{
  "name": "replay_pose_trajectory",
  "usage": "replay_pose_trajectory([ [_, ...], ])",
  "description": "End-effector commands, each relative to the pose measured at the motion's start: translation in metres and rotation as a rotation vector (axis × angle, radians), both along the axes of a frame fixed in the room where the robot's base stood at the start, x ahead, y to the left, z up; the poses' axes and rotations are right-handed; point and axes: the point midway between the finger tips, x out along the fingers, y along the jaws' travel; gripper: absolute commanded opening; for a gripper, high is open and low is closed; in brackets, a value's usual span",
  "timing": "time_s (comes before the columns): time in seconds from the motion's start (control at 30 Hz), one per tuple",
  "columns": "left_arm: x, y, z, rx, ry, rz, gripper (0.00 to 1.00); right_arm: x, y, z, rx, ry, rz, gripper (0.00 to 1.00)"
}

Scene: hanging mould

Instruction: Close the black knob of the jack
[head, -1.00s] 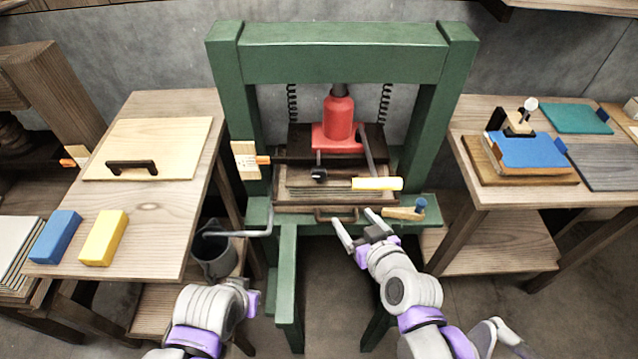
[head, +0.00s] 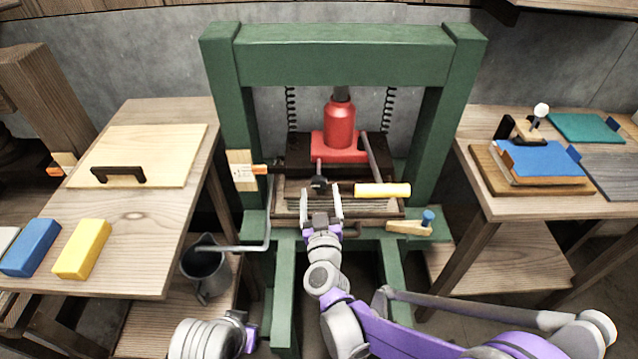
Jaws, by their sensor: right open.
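The red jack (head: 339,130) stands upright in the middle of the green press frame (head: 345,58). Its black knob (head: 319,183) sticks out low at the front, at the end of a short rod. My right gripper (head: 322,205) is open, its two fingers pointing at the press, one on either side of the line to the knob and just short of it in the picture. I cannot tell whether they touch anything. My left arm (head: 212,338) shows at the bottom left; its fingers are not clearly visible.
A lever with a pale yellow handle (head: 382,190) lies right of the knob. A bent metal rod (head: 266,225) stands at the left. A wooden tool with a blue knob (head: 411,226) rests on the right ledge. Wooden tables flank the press.

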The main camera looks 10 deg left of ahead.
Motion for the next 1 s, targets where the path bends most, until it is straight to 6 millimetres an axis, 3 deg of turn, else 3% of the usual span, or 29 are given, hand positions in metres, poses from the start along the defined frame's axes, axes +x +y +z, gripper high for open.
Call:
replay_pose_trajectory([
  [0.1,0.000,0.000,0.000,0.000,0.000,0.000,0.00,0.020,0.003,0.000,-0.001,0.001,-0.001,0.81],
  [0.3,0.000,0.000,0.000,0.000,0.000,0.000,0.00,0.039,0.007,0.000,0.001,0.000,0.000,0.81],
  [0.63,0.000,0.000,0.000,0.000,0.000,0.000,0.00,0.042,0.008,0.000,0.000,0.000,0.001,0.81],
  [1.0,0.000,0.000,0.000,0.000,0.000,0.000,0.00,0.041,0.008,0.000,0.000,0.000,0.000,0.14],
])
